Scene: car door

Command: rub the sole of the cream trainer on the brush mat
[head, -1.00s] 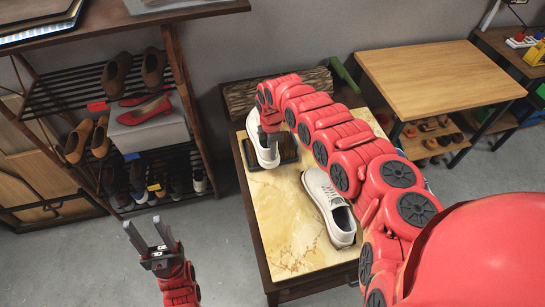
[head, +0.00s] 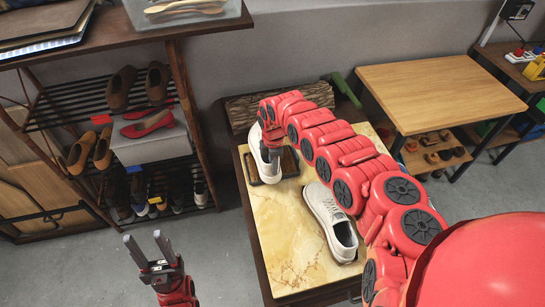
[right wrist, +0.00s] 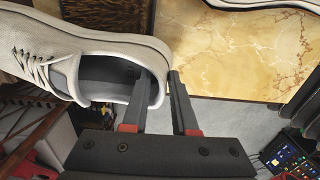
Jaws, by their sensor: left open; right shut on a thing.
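The cream trainer (head: 256,152) is at the far left part of the marble-topped table, over or on the dark brush mat (head: 291,163). The trainer covers part of the mat, and I cannot tell whether its sole touches the bristles. My right gripper (right wrist: 157,80) is shut on the heel of this trainer (right wrist: 95,55), one finger inside the opening and one outside. In the head view the right gripper (head: 272,148) comes down from above. My left gripper (head: 149,248) is open and empty, left of the table over the floor.
A second pale trainer (head: 325,212) stands on the marble top (head: 285,240), right of the mat. A log (head: 245,107) lies along the table's back. A shoe rack (head: 75,115) stands at the left and a wooden table (head: 440,95) at the right.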

